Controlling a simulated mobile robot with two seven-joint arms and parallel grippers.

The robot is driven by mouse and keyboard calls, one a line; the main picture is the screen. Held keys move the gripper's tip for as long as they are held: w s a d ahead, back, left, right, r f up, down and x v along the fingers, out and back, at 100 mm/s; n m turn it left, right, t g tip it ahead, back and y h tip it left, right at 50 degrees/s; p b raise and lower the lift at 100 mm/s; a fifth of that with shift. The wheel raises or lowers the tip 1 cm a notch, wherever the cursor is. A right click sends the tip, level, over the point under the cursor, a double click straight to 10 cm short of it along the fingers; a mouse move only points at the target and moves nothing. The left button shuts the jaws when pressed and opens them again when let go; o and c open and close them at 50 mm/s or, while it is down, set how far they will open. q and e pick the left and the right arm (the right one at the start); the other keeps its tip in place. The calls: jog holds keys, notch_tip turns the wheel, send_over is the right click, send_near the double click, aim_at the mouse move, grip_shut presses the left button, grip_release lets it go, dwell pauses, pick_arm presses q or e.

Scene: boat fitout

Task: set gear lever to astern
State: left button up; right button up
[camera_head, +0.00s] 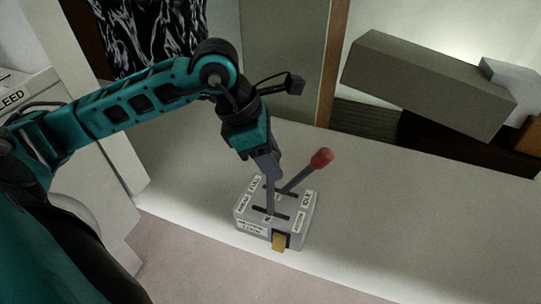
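A grey control box (251,226) with two levers stands on the white counter. The gear lever (270,201) rises nearly upright from the front slot, close to the letter N; its top is hidden by my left gripper. A second lever with a red knob (321,158) leans to the right from the rear slot. My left gripper (268,174) points down over the top of the gear lever. The fingers overlap in this view, so I cannot tell whether they are closed on it. My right gripper is not in view.
A brass-coloured tab (279,242) is on the box's front. The white counter (400,220) is clear to the right. A large grey-brown block (425,85) is at the upper right.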

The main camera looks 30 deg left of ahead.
pick_arm(q)
grip_shut()
jog(key=shift+d, duration=0.15)
